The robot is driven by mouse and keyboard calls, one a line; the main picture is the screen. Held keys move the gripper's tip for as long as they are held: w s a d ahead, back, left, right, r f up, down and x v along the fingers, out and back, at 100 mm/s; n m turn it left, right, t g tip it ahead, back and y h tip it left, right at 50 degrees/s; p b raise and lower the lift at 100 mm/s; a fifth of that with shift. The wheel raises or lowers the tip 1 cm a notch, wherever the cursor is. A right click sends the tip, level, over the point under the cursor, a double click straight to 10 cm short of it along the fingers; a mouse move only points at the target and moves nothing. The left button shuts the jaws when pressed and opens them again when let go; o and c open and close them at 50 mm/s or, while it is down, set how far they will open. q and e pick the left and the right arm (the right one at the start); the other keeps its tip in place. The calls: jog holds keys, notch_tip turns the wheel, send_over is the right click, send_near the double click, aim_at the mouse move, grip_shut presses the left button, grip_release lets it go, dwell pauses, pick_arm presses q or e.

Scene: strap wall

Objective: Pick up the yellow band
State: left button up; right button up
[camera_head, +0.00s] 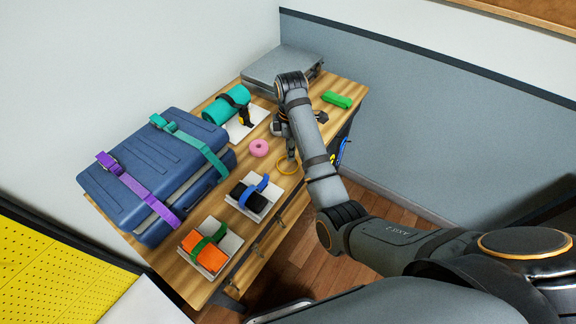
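The yellow band (286,172) is a thin ring on the wooden table, near its front edge. Its upper part lies close to my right gripper (290,146), whose dark parts show just above it in the picture. I cannot tell whether they touch. My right arm comes in from the right and its forearm covers much of the gripper, so the finger opening is unclear. My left gripper is not in view.
A pink ring (259,148) lies just left of the band. A blue case (130,172) with purple and teal straps fills the table's left. A green bundle (337,99) and grey case (270,68) are farther back.

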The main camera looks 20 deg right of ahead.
jog(key=b, duration=0.4)
send_over(288, 173)
jog(key=f, duration=0.5)
jog(key=shift+w+d, duration=0.35)
jog(key=shift+d, duration=0.05)
jog(key=shift+s+f+b, duration=0.1)
jog(key=shift+f+b, duration=0.2)
jog(key=shift+f, duration=0.05)
jog(key=f+b, duration=0.1)
jog(key=f, duration=0.1)
jog(key=f+b, duration=0.1)
jog(key=shift+s+a+b, duration=0.25)
jog(key=shift+s+b, duration=0.05)
jog(key=shift+w+f+p, duration=0.1)
jog(key=shift+f+p, duration=0.45)
jog(key=shift+f, duration=0.1)
grip_shut()
